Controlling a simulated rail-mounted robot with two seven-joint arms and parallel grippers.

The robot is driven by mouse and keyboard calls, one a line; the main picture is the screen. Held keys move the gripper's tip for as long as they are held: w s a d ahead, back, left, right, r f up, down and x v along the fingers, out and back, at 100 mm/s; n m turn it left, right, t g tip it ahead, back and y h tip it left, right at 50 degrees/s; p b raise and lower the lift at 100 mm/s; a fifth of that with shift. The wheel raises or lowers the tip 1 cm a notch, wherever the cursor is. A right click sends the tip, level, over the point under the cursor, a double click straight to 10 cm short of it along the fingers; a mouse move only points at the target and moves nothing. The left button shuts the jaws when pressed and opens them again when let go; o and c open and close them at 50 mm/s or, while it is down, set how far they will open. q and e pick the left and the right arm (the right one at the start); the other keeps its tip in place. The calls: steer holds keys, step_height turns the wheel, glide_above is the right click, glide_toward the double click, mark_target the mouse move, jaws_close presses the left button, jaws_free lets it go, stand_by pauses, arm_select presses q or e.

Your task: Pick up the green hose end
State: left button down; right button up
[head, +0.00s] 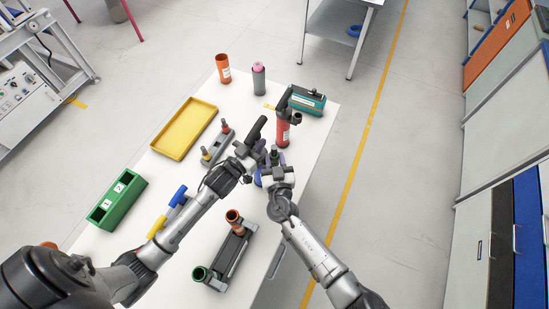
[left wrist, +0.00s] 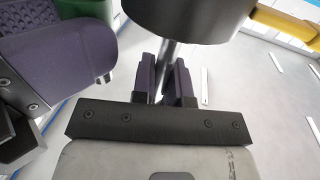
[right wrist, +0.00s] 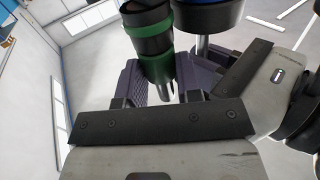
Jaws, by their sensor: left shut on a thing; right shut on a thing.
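The green hose end (right wrist: 155,62), dark with green bands, is between the purple fingers of my right gripper (right wrist: 165,88) in the right wrist view. In the head view my right gripper (head: 274,166) is shut on it over the table's middle. A bit of its green shows in the left wrist view (left wrist: 88,8). My left gripper (head: 246,150) is close beside on the left. In the left wrist view, its fingers (left wrist: 166,82) are shut on the metal shaft of a black-headed part (left wrist: 185,15). This part is also in the head view (head: 257,129).
A red cylinder (head: 282,132) and a teal box (head: 306,102) stand just beyond the grippers. A yellow tray (head: 184,127), green bin (head: 117,200) and blue-yellow tool (head: 178,196) lie left. A rack with orange and green cups (head: 232,254) stands nearer, between my arms.

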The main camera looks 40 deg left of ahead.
step_height(320, 180, up, 10)
stand_by(0.6)
steer(key=shift+f, duration=0.1)
arm_select(q)
steer(key=c, duration=1.1)
jaws_free()
steer(key=shift+o, duration=0.2)
steer(key=s, duration=1.2)
steer(key=shift+a, duration=0.2)
